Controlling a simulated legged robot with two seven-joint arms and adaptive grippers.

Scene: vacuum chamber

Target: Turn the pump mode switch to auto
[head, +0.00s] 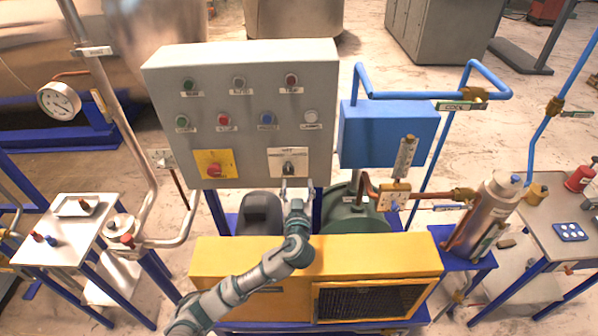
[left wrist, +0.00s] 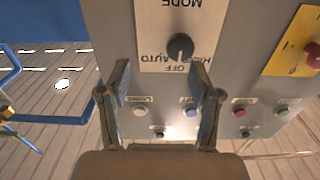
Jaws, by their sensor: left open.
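The pump mode switch (head: 289,168) is a black knob on a white plate at the lower right of the grey control panel (head: 240,70). In the left wrist view the knob (left wrist: 181,46) appears upside down, with MODE, HAND, OFF and AUTO lettering around it. I cannot tell which label it points to. My left gripper (head: 296,188) is just below the plate in the head view. Its two fingers are spread and empty in the left wrist view (left wrist: 168,90), with the knob ahead between them, apart from both. My right gripper is not in view.
A yellow plate with a red knob (head: 214,170) is left of the switch. Several buttons and lamps, including a blue one (head: 267,118), sit above. A yellow pump housing (head: 220,255) stands below the panel. A blue box (head: 385,135) and pipes are to the right.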

